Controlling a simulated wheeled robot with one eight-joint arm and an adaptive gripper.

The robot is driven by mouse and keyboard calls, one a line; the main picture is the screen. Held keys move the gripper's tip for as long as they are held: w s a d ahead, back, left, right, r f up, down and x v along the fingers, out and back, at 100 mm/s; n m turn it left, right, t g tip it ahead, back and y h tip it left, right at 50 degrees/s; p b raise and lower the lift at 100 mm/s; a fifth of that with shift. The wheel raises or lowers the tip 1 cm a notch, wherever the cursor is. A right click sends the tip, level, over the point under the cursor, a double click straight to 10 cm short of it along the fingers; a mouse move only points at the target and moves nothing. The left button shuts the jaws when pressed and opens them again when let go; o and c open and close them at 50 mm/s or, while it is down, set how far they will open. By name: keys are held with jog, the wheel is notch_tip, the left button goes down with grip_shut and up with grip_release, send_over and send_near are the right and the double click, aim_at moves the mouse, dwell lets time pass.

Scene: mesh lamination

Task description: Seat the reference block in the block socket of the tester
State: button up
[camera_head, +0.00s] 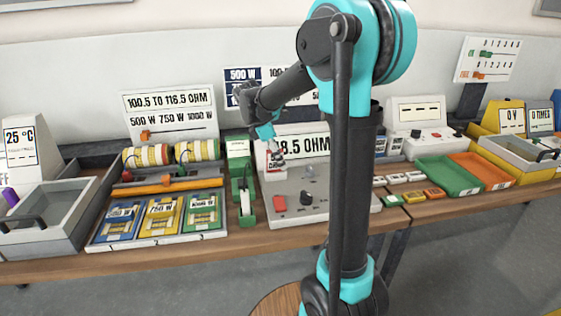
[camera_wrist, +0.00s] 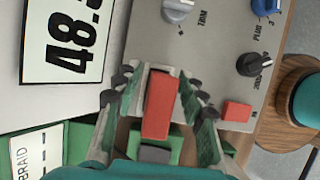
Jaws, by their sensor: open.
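The red reference block (camera_wrist: 160,105) stands between the two fingers of my gripper (camera_wrist: 158,100) in the wrist view. The fingers are open, one on each side of it. A pale grey piece, likely the block socket (camera_wrist: 158,68), shows at the block's upper end; how deep the block sits is hidden. In the head view my gripper (camera_head: 272,143) points down over the left back part of the grey tester (camera_head: 325,207), and a bit of red and white shows below it. The tester's display (camera_head: 304,143) is partly hidden by my arm; the wrist view shows "48." on it.
The tester panel carries a grey knob (camera_wrist: 179,9), a black knob (camera_wrist: 254,64), a blue knob (camera_wrist: 265,6) and a red button (camera_wrist: 237,110). A green braid holder (camera_head: 242,185) stands close on the left. Trays with coloured cards (camera_head: 160,215) lie further left.

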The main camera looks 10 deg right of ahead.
jog(key=v, duration=1.1)
jog(key=shift+a+r, duration=0.1)
jog(key=shift+r, duration=0.05)
